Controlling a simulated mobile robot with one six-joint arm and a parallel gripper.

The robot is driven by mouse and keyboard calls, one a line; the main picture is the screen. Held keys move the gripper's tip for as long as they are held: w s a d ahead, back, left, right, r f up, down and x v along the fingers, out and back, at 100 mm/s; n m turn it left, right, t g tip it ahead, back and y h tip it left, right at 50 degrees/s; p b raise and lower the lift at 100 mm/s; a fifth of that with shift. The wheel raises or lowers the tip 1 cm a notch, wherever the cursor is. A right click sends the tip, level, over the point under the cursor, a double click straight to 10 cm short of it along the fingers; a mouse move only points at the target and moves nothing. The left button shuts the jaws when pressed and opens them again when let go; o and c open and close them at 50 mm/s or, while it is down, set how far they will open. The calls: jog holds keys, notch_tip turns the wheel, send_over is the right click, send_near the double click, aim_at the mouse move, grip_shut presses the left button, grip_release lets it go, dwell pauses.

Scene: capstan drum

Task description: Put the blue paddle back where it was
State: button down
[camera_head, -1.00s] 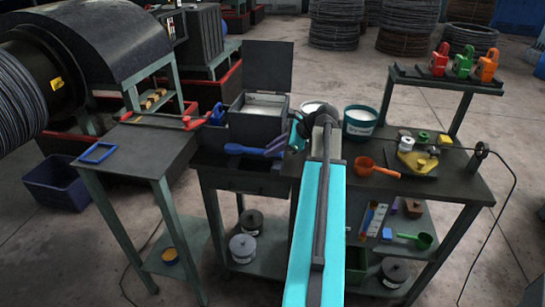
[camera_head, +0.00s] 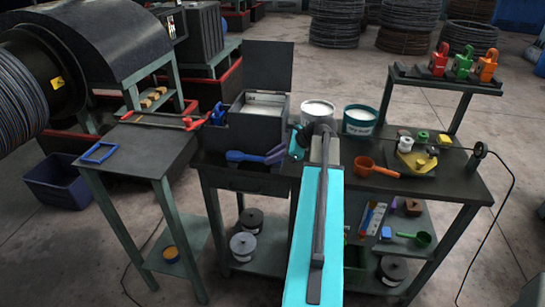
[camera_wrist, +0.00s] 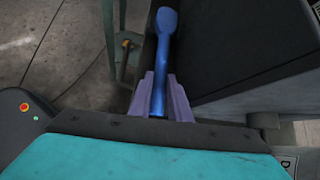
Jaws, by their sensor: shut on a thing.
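The blue paddle (camera_head: 238,156) lies roughly level in front of the dark lidded box (camera_head: 256,125), its broad end pointing left. In the wrist view the paddle (camera_wrist: 164,52) runs straight away from my gripper (camera_wrist: 162,98), whose purple fingers are shut on its handle. My gripper (camera_head: 276,153) also shows in the head view, at the paddle's right end, partly hidden by my arm. I cannot tell whether the paddle touches the dark surface beneath it.
Two pale-filled tubs (camera_head: 360,119) stand behind my arm. An orange ladle (camera_head: 376,168) lies on the right bench (camera_head: 455,182). A side table (camera_head: 135,150) at left holds a blue frame (camera_head: 98,153). The box's raised lid (camera_head: 266,66) stands behind it.

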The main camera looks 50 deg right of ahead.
jog(key=shift+f, duration=0.4)
jog(key=c, duration=1.7)
grip_release()
jog(key=shift+o, duration=0.2)
jog(key=shift+r, duration=0.1)
jog(key=shift+s+r, duration=0.15)
jog(key=shift+r, duration=0.25)
jog(key=b+v, duration=0.2)
jog(key=v, duration=0.9)
jog(key=shift+s+r, duration=0.2)
jog(key=shift+r, duration=0.1)
jog(key=shift+d, duration=0.1)
